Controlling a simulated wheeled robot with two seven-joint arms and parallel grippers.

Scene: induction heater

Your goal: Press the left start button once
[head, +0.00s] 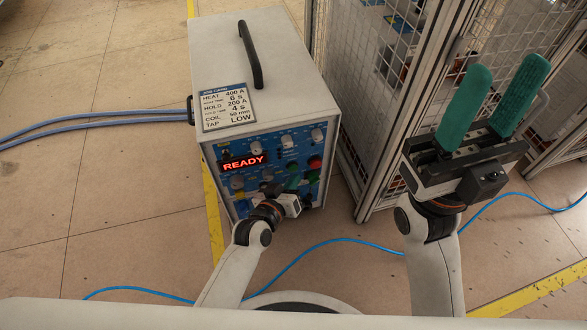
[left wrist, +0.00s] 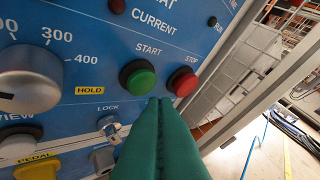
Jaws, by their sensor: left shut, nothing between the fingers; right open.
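The induction heater (head: 262,60) is a white box with a blue front panel; its red display (head: 243,161) reads READY. In the left wrist view, the round green button (left wrist: 138,78) under the label START looks raised in a dark collar. A red button (left wrist: 183,82) under STOP sits to its right. My left gripper (left wrist: 158,101) is shut and empty, its green fingertips just below and slightly right of the green button. Whether they touch the panel cannot be told. In the head view it covers part of the lower panel. My right gripper (head: 497,98) is open, empty and raised at the right.
A dial (left wrist: 30,75), a LOCK switch (left wrist: 108,124) and a yellow PEDAL control (left wrist: 36,171) are near the left fingers. A mesh fence (head: 365,110) stands right of the heater. A blue cable (head: 330,241) crosses the floor.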

